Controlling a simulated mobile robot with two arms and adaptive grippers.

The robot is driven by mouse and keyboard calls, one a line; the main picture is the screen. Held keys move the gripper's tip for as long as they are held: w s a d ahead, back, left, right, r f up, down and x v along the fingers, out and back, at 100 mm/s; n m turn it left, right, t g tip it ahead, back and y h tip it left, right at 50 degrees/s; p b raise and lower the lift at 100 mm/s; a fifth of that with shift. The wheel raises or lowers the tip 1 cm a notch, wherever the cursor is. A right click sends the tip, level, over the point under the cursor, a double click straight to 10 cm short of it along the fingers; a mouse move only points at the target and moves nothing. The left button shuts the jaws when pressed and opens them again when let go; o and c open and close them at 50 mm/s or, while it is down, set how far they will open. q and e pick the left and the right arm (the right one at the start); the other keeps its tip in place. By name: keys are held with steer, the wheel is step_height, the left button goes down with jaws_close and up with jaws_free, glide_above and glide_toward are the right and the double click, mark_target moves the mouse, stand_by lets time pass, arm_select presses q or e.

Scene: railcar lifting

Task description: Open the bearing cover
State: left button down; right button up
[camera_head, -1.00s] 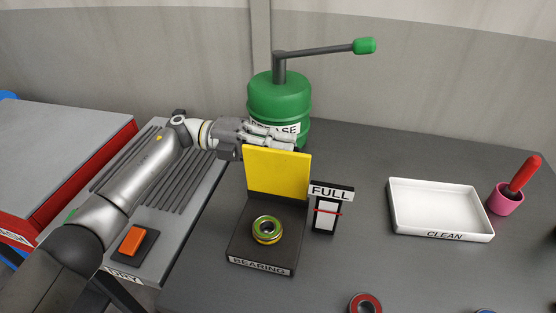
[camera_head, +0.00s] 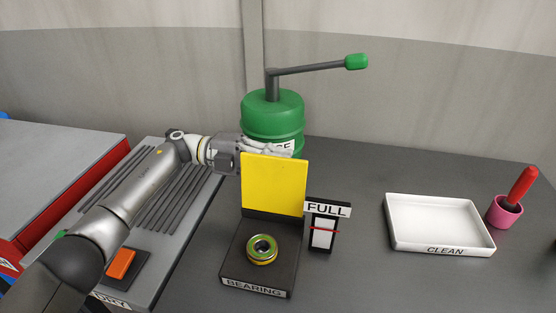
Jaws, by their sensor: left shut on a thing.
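The yellow bearing cover (camera_head: 274,184) stands upright at the back of the black block labelled BEARING (camera_head: 235,272). A bearing (camera_head: 262,249) with a yellow-green ring lies exposed on the block in front of the cover. My left gripper (camera_head: 284,151) is at the cover's top edge, shut on it, with its fingers partly hidden behind the cover. My right gripper is not in view.
A green grease drum (camera_head: 271,112) with a lever stands just behind my left gripper. A FULL gauge (camera_head: 324,228) stands right of the block. Farther right are a white CLEAN tray (camera_head: 440,222) and a pink cup (camera_head: 504,213) with a red-handled tool. An orange button (camera_head: 121,263) is at left.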

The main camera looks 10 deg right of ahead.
arm_select(q)
steer(key=c, duration=1.5)
jaws_free()
steer(key=v, duration=1.2)
